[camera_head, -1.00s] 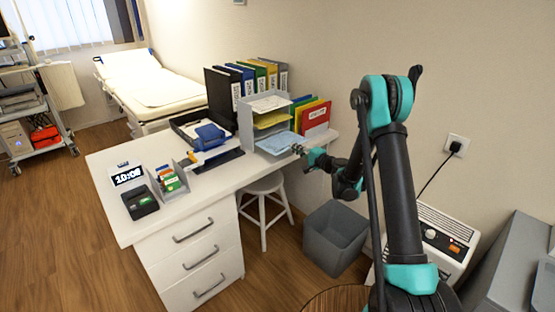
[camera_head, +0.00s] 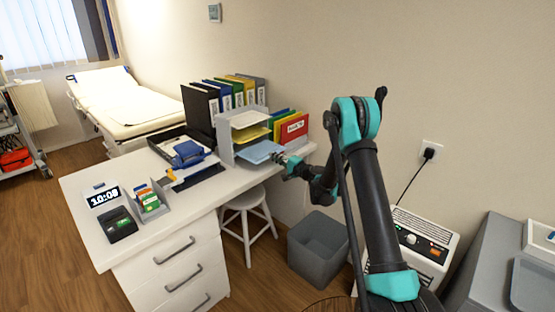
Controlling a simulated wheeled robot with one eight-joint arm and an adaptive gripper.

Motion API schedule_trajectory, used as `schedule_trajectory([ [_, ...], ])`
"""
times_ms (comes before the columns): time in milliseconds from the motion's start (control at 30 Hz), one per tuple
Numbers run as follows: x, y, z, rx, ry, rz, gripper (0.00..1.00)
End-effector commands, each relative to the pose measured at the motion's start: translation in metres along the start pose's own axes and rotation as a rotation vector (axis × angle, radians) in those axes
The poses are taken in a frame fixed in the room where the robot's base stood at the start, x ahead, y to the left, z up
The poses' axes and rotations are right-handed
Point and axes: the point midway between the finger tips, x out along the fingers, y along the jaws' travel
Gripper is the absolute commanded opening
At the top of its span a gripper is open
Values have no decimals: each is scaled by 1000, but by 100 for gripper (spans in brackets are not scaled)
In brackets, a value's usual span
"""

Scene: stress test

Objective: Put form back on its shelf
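A grey shelf unit (camera_head: 225,137) with several levels stands on the white desk near the wall. A white form (camera_head: 245,119) lies on its top level and a yellow form (camera_head: 252,134) on the middle one. A light blue form (camera_head: 260,152) is at the lowest level, its right end by my gripper. My gripper (camera_head: 279,158) is small in view, at the right front edge of the blue form. Its fingers seem to meet that edge, but whether they are shut on it cannot be told.
Upright binders (camera_head: 228,94) stand behind the shelf, and coloured folders (camera_head: 290,127) stand right of it. A blue stapler-like item, a card holder (camera_head: 148,200), a clock (camera_head: 103,196) and a dark device lie on the desk (camera_head: 85,230). A stool (camera_head: 247,215) and bin (camera_head: 318,248) stand below.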

Motion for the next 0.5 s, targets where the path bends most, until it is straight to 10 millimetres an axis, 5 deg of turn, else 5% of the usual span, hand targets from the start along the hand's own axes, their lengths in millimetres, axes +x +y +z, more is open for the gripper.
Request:
schedule_trajectory([
  [500,38,5,0,0,0,0,0],
])
